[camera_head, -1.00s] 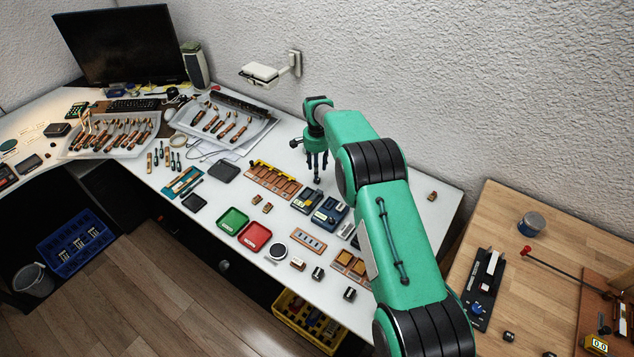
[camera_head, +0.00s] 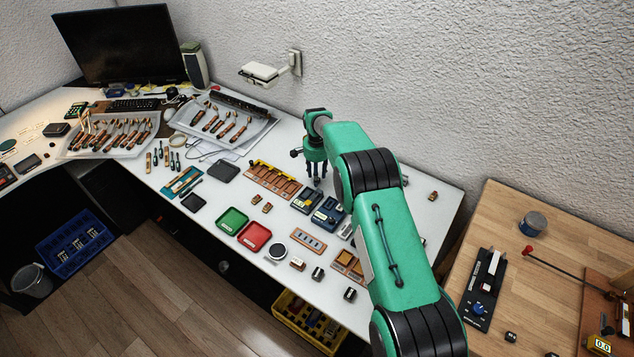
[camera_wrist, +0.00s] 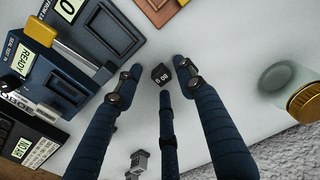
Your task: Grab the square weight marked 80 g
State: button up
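A small dark square weight (camera_wrist: 161,74) with white markings that look like 80 g lies on the white bench top, in the upper middle of the wrist view. My gripper (camera_head: 317,182) has its fingers pointing down over the bench, near the back wall. In the wrist view its three dark blue fingers are spread apart around the weight, with gaps between them and it. Nothing is held. In the head view I cannot make out the weight near the fingers.
Blue devices with displays (camera_wrist: 70,55) stand close left of the fingers. A jar with a gold lid (camera_wrist: 305,100) stands at right, and a small grey metal piece (camera_wrist: 138,162) is near the lower middle. In the head view a red tray (camera_head: 254,236) lies farther forward.

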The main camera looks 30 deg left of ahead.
jog(key=shift+f, duration=0.65)
jog(key=shift+c, duration=0.5)
grip_shut()
